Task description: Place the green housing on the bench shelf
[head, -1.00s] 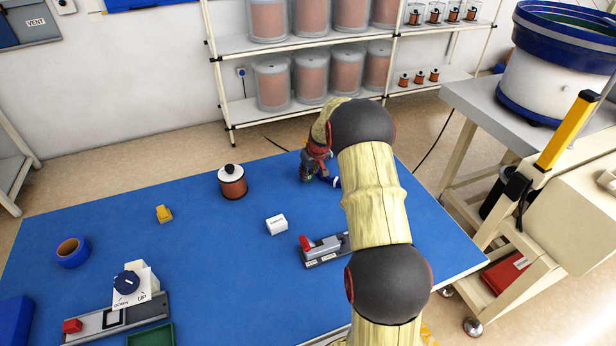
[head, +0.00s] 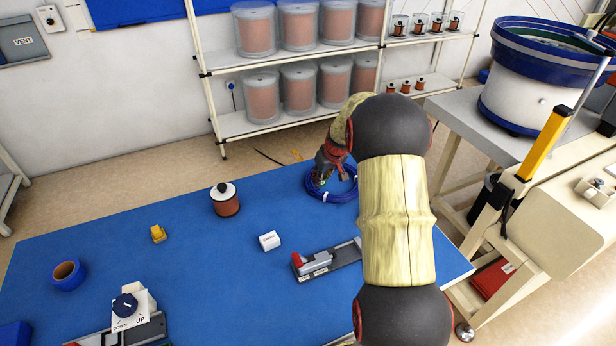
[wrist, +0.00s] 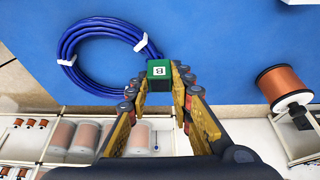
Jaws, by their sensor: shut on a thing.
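The green housing (wrist: 158,71) is a small green cube with a white "B" label. It sits between the fingertips of my gripper (wrist: 160,84) in the wrist view, gripped from both sides. In the head view my gripper (head: 321,186) is at the far right part of the blue bench (head: 200,270), at a blue cable coil (head: 340,193); the housing is too small to make out clearly there. In the wrist view the coil (wrist: 72,62) lies left of the housing. Which surface is the bench shelf I cannot tell; a white rack (head: 238,123) stands behind the bench.
A copper spool (head: 226,203), yellow block (head: 158,233), white block (head: 269,241), grey fixture with red handle (head: 325,262), tape roll (head: 67,275) and UP/DOWN switch box (head: 128,307) stand on the bench. A bowl feeder (head: 545,80) is at right. Bench middle is mostly clear.

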